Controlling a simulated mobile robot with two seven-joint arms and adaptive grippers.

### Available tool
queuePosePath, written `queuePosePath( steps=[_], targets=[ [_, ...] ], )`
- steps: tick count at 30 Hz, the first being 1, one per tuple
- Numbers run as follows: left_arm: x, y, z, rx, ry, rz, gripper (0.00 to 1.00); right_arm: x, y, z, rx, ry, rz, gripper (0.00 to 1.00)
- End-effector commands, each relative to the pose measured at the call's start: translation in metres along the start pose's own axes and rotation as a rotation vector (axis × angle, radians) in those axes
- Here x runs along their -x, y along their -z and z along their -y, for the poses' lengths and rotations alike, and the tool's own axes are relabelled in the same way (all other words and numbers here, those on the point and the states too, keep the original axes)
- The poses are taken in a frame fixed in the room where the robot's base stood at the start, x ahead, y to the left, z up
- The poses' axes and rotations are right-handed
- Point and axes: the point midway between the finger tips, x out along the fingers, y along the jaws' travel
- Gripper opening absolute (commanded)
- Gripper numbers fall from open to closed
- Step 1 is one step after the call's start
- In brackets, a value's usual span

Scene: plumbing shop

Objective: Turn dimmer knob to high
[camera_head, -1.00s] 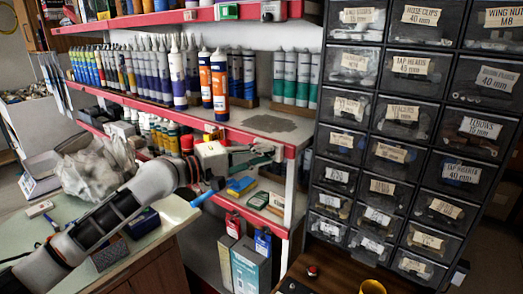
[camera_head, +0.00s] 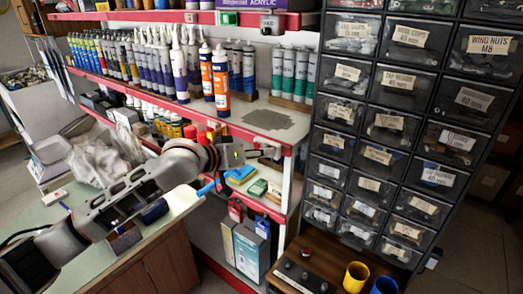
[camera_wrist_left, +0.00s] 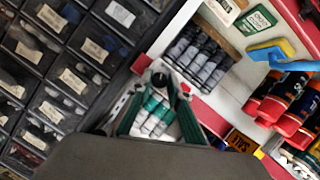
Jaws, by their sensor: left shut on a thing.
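My left gripper (camera_head: 268,151) is in front of the shelf's right end, near the white upright. In the left wrist view my left gripper (camera_wrist_left: 160,88) has its fingertips drawn together on a small dark round knob-like thing (camera_wrist_left: 160,77), against a pale surface. The fingers hide much of it, and I cannot read its setting or markings. I cannot tell for certain that it is the dimmer knob. My right gripper is not in view.
A drawer cabinet (camera_head: 378,132) stands close on the right. Tubes (camera_head: 221,82) line the shelf behind the arm. A dark panel with several knobs (camera_head: 304,276), a yellow cup (camera_head: 355,276) and a blue cup (camera_head: 384,286) are low in front. A green counter (camera_head: 150,225) lies below the arm.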

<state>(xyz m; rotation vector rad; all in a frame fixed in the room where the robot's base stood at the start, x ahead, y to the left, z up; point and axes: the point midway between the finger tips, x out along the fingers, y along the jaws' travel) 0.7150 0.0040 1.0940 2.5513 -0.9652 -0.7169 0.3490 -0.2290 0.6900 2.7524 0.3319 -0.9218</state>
Motion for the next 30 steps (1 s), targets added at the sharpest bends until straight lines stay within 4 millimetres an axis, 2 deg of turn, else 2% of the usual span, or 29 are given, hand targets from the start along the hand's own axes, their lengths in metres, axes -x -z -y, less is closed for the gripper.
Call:
queuePosePath(
  steps=[6,15,30],
  targets=[
    [-0.0006,-0.0024,-0.0020,-0.178,0.072,0.003,0.00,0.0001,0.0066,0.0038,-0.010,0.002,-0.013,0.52],
    [-0.0008,-0.0028,-0.0027,-0.357,0.147,0.004,0.00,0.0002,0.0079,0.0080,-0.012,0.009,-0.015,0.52],
    [-0.0009,-0.0034,-0.0024,-0.452,0.187,0.005,0.00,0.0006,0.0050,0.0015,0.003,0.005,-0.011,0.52]
  ],
)
